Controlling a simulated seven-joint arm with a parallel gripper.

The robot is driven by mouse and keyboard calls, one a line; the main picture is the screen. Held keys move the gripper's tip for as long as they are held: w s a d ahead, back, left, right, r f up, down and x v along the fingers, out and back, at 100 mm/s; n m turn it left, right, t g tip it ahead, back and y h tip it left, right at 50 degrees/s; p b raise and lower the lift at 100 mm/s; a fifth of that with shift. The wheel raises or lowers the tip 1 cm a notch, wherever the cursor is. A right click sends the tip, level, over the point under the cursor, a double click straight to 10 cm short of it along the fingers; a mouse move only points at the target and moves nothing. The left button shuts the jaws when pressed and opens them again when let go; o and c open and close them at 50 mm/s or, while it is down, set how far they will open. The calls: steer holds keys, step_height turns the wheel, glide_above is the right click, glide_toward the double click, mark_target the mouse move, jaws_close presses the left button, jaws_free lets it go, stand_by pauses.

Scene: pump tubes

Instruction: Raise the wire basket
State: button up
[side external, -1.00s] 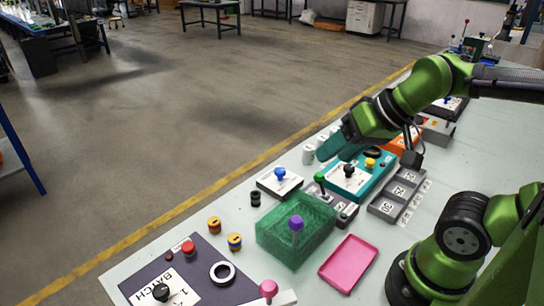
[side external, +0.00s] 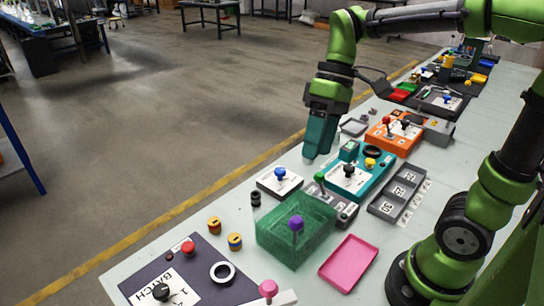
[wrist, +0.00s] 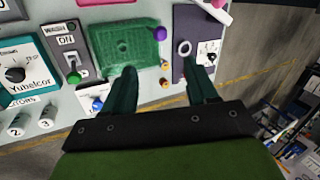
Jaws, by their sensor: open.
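The green wire basket (side external: 275,238) sits on the pale bench, in the middle foreground of the side view. A purple knob (side external: 296,223) shows at the basket; in the wrist view it (wrist: 160,33) is at the basket's right edge. The basket (wrist: 118,48) appears beyond my fingers in the wrist view. My gripper (side external: 312,154) points down above the bench, behind the basket and apart from it. Its two fingers (wrist: 163,82) are spread with nothing between them. The basket's inside is hard to make out.
A grey switch panel with a green-knobbed lever (side external: 320,179) stands close behind the basket. A blue-knobbed box (side external: 280,174), teal panel (side external: 352,178) and grey tray (side external: 397,194) are near. A pink tray (side external: 349,262) lies right of the basket; a dark panel (side external: 205,262) is front left.

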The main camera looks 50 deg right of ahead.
mark_target(298, 217)
steer(key=x, duration=1.6)
steer(key=shift+a+f, duration=0.1)
steer(key=shift+f, duration=0.1)
steer(key=shift+r, duration=0.1)
jaws_close()
